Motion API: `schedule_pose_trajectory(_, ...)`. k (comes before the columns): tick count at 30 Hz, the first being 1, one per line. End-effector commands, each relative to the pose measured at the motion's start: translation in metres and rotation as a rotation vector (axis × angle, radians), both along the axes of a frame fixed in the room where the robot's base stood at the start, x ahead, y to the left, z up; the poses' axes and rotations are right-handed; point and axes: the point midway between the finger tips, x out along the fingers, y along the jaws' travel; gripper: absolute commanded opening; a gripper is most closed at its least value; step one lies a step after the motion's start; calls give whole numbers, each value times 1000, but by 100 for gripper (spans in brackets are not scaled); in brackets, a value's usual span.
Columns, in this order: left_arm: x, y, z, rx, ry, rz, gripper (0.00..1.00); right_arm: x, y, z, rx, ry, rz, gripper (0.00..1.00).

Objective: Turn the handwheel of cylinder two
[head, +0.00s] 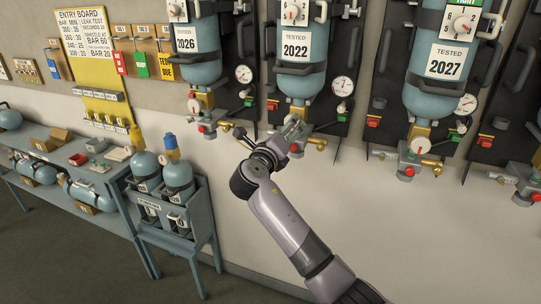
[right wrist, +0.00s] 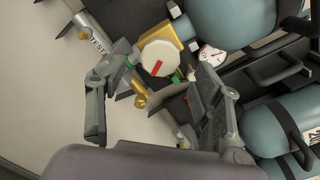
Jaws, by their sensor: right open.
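Three blue cylinders hang upside down on black wall plates, marked 2026 (head: 198,65), 2022 (head: 299,82) and 2027 (head: 430,95). I cannot read which is number two. My right gripper (head: 293,127) is under the valve of the 2022 cylinder and hides its handwheel in the head view. In the right wrist view a pale round handwheel with a red bar (right wrist: 160,57) shows beyond and between the open fingers of the right gripper (right wrist: 158,78). I see no clear contact. Similar handwheels show under 2026 (head: 194,105) and 2027 (head: 421,146). My left gripper is out of view.
Brass outlets, such as one in the wrist view (right wrist: 138,90), gauges (head: 342,85) and black cylinder handles crowd the valves. A rack with two cylinders (head: 178,180) and a blue bench (head: 60,160) stand left. The wall below the plates is bare.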

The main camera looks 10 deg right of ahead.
Motion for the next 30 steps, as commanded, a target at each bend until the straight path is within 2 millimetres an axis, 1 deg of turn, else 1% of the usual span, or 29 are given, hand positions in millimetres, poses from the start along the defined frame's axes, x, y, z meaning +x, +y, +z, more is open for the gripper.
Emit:
schedule_pose_trajectory(1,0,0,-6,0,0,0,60,-9,7,-3,2,-2,4,60)
schedule_pose_trajectory(9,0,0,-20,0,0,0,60,-53,37,-3,4,-2,4,60)
schedule_pose_trajectory(15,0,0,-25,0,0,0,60,-77,53,-1,2,-1,1,60)
schedule_pose_trajectory(21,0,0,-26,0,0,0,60,-88,60,0,2,-1,-1,60)
schedule_pose_trajectory(30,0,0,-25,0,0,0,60,-89,61,0,2,-1,-1,60)
